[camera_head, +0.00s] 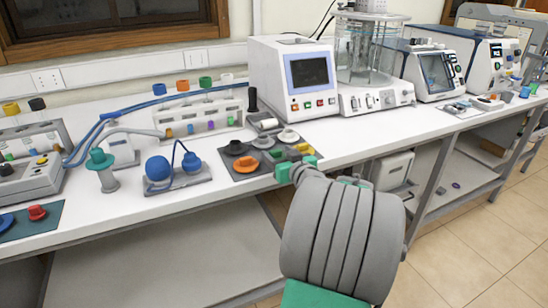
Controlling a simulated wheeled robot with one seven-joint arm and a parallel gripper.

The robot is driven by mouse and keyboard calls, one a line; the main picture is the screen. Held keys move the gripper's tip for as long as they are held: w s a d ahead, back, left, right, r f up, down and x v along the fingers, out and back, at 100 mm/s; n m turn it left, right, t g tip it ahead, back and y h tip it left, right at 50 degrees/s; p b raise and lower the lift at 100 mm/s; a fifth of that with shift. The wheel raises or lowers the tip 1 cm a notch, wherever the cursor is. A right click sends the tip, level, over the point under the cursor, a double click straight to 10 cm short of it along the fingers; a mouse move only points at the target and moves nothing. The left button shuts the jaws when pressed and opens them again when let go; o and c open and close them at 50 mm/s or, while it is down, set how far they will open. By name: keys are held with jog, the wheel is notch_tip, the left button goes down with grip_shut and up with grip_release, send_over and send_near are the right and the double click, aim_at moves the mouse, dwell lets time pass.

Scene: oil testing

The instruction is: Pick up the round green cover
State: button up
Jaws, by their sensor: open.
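My gripper (297,165) reaches over the right front edge of a dark tray (228,160) on the white bench. Its two teal fingers are apart, and I see nothing held between them. The tray bears several small round and square pieces: a dark one, grey ones, an orange one and a yellow one. A round green top (99,157) sits on a pale stand at the left of the bench, well away from my gripper.
A blue two-ball device (172,171) stands left of the tray. Behind are a rack with coloured caps (200,118) and a white instrument with a screen (296,80). A glass-vessel machine (372,60) stands to the right. The bench's front edge lies beneath my wrist.

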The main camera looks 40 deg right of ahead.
jog(key=shift+x, duration=1.1)
grip_shut()
